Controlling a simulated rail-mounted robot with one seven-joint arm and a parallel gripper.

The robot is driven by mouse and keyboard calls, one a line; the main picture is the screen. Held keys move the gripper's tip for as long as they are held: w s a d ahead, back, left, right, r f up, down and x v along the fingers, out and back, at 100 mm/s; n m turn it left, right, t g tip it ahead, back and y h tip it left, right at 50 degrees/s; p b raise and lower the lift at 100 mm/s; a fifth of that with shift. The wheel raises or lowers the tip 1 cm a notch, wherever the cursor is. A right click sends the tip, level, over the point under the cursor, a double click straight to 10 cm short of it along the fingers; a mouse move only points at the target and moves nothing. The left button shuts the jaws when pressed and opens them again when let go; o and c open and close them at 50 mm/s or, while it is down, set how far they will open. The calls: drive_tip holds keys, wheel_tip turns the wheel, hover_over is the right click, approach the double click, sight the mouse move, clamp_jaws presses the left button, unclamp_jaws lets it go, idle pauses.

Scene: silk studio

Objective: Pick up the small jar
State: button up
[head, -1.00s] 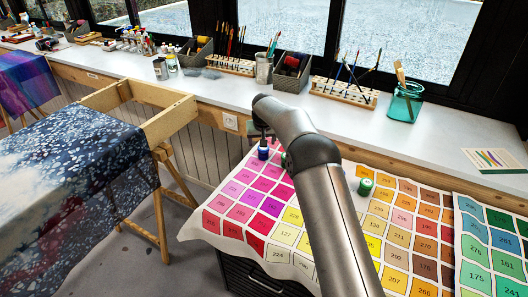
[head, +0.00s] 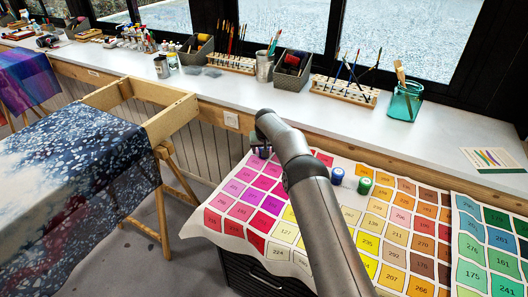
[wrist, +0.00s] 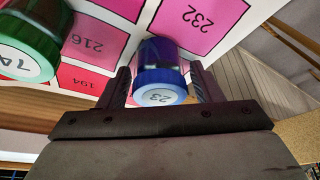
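A blue jar (head: 337,176) and a green jar (head: 364,186) stand on the colour chart (head: 300,262), right of my arm. A green-lidded jar (wrist: 28,45) shows at the wrist view's left. The white counter (head: 310,125) behind holds brush racks and baskets.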

drive_tip(key=c, duration=0.8)
drive_tip(key=shift+r, duration=0.15)
